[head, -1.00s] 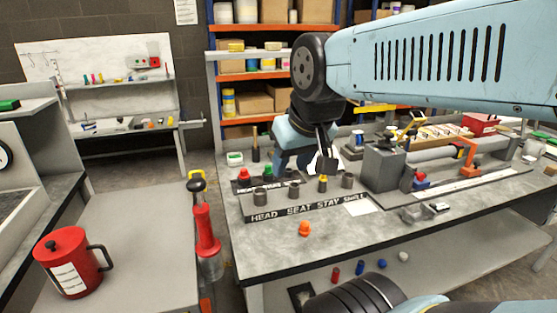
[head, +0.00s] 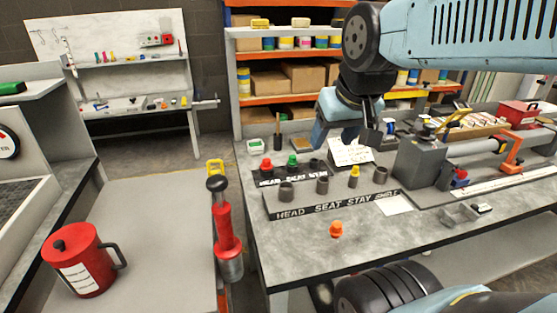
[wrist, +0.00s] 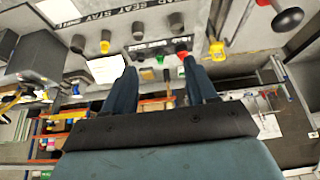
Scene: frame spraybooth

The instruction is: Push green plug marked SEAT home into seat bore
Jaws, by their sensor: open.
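The green plug (head: 292,160) stands in the small rear rack, between a red plug (head: 266,165) and a black plug (head: 315,164). The front block (head: 300,211) is lettered HEAD, SEAT, STAY and a last, less clear word. Its seat bore (head: 322,186) looks empty. A yellow plug (head: 354,172) stands at the STAY bore. My gripper (head: 372,132) is raised behind the block, clear of the plugs. In the wrist view my gripper (wrist: 160,85) is open and empty, with the green plug (wrist: 159,59) beyond its fingertips.
An orange plug (head: 336,229) lies on the bare front bench top. A grey vise-like fixture (head: 422,163) stands right of the block. A red can (head: 85,265) is on the left table.

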